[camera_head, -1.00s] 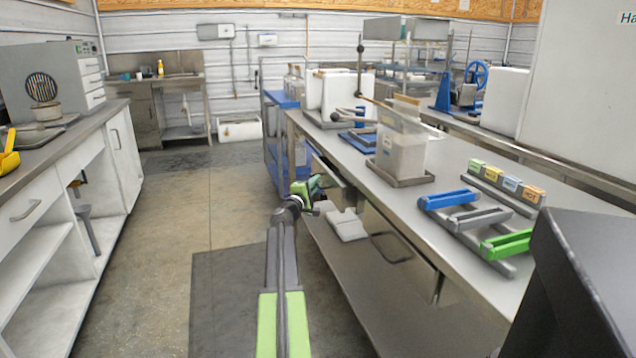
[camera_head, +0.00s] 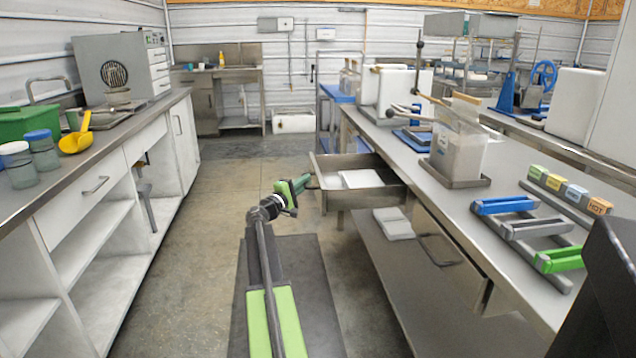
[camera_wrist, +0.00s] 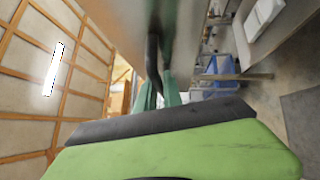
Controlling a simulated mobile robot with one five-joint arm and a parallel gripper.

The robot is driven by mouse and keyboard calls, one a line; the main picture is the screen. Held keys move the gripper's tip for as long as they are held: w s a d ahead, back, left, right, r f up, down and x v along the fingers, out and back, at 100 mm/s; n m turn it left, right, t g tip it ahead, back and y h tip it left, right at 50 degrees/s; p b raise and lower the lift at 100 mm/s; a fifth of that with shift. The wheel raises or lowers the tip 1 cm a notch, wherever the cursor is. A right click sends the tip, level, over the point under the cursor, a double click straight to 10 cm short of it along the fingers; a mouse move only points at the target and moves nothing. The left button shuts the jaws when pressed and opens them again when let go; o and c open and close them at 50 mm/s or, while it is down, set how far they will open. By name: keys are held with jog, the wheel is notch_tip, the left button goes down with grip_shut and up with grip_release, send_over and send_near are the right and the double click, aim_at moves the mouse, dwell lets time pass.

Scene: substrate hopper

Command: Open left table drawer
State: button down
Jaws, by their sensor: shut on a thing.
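The far drawer (camera_head: 365,197) of the steel table stands pulled well out into the aisle, its open top showing a white block (camera_head: 361,178) inside. My gripper (camera_head: 307,182) is at the outer face of this drawer, shut on its handle. In the wrist view the dark handle (camera_wrist: 153,65) runs between my green fingertips (camera_wrist: 158,90). The head view shows little of the handle behind my gripper.
A nearer drawer with a dark handle (camera_head: 437,250) is shut in the same table. A white item (camera_head: 394,224) lies on the shelf below. White cabinets (camera_head: 75,215) line the left side. The floor aisle (camera_head: 205,210) between is clear.

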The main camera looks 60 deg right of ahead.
jog(key=shift+w+a, duration=0.3)
jog(key=shift+w, duration=0.2)
jog(key=c, duration=1.8)
grip_release()
jog(key=b+v, duration=0.2)
jog(key=v, duration=1.5)
jog(key=shift+a, duration=0.2)
